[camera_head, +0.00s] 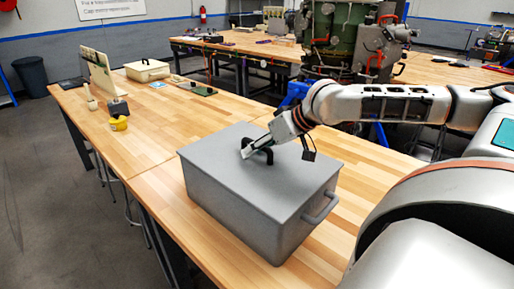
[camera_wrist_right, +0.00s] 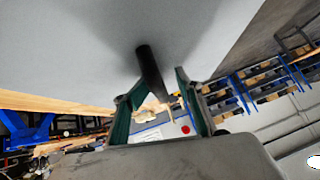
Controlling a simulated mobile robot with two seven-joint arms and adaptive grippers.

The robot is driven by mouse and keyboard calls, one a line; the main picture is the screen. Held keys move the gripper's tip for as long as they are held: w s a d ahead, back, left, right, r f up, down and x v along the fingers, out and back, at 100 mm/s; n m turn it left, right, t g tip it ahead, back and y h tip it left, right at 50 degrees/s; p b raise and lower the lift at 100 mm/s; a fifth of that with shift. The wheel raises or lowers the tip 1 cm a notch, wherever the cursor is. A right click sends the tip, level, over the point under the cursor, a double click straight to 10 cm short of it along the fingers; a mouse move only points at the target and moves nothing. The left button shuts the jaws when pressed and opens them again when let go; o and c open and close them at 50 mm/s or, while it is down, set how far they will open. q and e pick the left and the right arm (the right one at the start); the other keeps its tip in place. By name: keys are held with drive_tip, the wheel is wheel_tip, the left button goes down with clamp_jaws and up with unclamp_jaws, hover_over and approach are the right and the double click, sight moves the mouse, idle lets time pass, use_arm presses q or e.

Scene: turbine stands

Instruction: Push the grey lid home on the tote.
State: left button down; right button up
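The grey tote (camera_head: 225,213) stands on the near wooden bench. Its grey lid (camera_head: 295,180) lies over the top and looks about level; I cannot tell from here if any gap is left at the rim. A black arched handle (camera_head: 267,152) rises from the lid. My right gripper (camera_head: 248,152) reaches in from the right and is at this handle. In the right wrist view, the fingers (camera_wrist_right: 165,84) close in on both sides of the black handle (camera_wrist_right: 148,65), under the grey lid surface (camera_wrist_right: 70,45). My left gripper does not show.
A side grip (camera_head: 320,208) sticks out of the tote's right end. Farther along the bench are a yellow cup (camera_head: 119,124), a dark block (camera_head: 118,106), a beige box (camera_head: 147,71) and an upright board (camera_head: 98,74). Bench left of the tote is clear.

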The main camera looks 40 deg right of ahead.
drive_tip(key=shift+d, duration=0.1)
drive_tip(key=shift+s+d+r, duration=0.15)
drive_tip(key=shift+s+r, duration=0.15)
drive_tip(key=shift+r, duration=0.1)
drive_tip(key=shift+v, duration=3.05)
